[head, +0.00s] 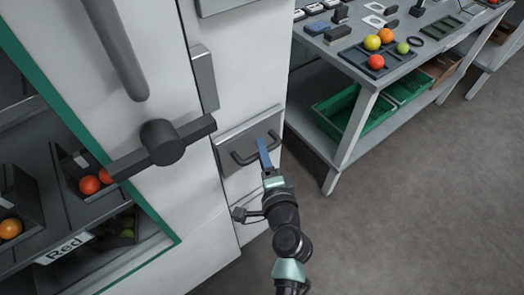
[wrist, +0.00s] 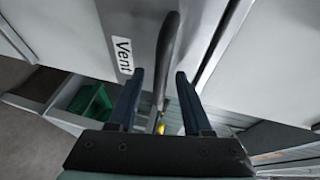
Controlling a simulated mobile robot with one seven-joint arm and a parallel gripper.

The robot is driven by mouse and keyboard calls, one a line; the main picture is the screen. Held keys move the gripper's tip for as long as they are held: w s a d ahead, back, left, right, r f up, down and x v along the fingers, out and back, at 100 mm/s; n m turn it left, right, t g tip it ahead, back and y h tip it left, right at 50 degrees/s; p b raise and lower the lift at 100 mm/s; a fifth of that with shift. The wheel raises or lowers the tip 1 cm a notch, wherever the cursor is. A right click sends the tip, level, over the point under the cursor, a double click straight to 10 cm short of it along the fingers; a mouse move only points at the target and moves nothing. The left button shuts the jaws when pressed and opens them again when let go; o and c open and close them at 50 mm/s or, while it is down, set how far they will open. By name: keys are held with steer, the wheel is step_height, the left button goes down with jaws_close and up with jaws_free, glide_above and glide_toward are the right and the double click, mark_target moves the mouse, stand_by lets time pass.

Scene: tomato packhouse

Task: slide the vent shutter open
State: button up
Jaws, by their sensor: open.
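The vent shutter (head: 233,138) is a grey panel low on the white cabinet front, with a dark bow handle (head: 243,160) across it. In the wrist view the shutter (wrist: 140,22) carries a "Vent" label, and its handle (wrist: 169,45) runs between my two fingers. My gripper (head: 262,146) is at the handle in the head view, its blue finger overlapping the bar. In the wrist view my gripper (wrist: 160,74) is open, with gaps between the handle and both fingers. How far the shutter stands open cannot be told.
A large dark lever (head: 163,143) sticks out left of the shutter. Green-edged shelves with tomatoes (head: 90,185) are at far left. A grey table (head: 350,110) with trays and green crates (head: 345,113) stands at right. Floor (head: 420,210) is clear at lower right.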

steer(key=shift+w+a, duration=0.15)
steer(key=shift+w, duration=0.25)
steer(key=shift+c, duration=0.2)
jaws_close()
stand_by(1.1)
